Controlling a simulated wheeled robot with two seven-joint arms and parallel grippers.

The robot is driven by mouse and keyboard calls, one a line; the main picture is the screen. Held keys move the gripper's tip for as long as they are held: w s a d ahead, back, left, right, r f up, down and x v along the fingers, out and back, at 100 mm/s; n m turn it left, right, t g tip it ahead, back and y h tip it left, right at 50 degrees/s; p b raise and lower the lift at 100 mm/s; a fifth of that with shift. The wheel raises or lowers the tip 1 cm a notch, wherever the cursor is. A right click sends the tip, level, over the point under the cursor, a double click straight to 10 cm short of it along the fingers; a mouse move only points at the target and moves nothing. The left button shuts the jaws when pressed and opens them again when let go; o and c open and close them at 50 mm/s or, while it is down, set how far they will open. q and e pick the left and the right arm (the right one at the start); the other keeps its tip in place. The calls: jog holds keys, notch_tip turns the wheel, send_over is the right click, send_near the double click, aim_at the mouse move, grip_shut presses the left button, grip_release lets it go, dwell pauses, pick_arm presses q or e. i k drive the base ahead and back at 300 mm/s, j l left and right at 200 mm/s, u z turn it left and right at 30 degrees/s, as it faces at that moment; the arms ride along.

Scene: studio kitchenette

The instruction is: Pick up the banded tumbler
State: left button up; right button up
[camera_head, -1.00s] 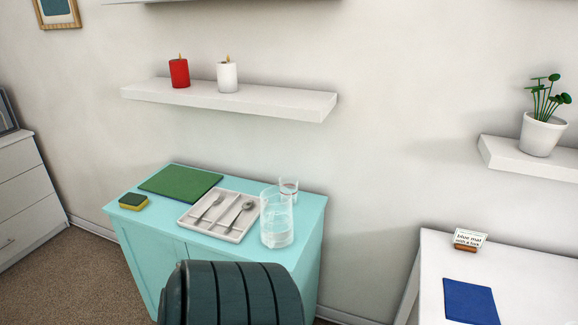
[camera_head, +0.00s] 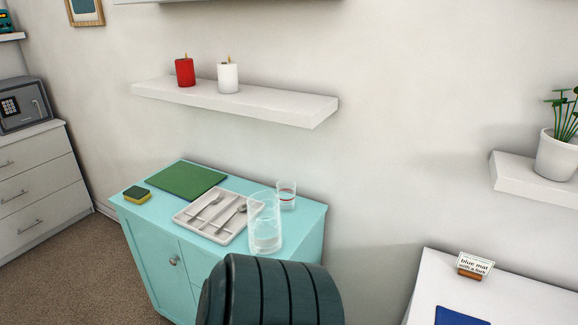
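The banded tumbler (camera_head: 287,195) is a small clear glass with a red band. It stands upright on the turquoise cabinet (camera_head: 305,222), near its back right corner. A larger clear glass pitcher (camera_head: 265,225) stands in front of it and to the left, and overlaps its left edge in the picture. Neither of my grippers shows in the head view.
A cutlery tray (camera_head: 190,219), a green board (camera_head: 188,181) and a sponge (camera_head: 136,194) lie on the cabinet. A wall shelf (camera_head: 300,108) with two candles hangs above. A white table (camera_head: 425,290) with a blue mat (camera_head: 460,317) is at right. A dark ribbed object (camera_head: 272,295) covers the cabinet's lower front.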

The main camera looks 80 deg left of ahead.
aim_at(286, 196)
jog(key=u, duration=2.6)
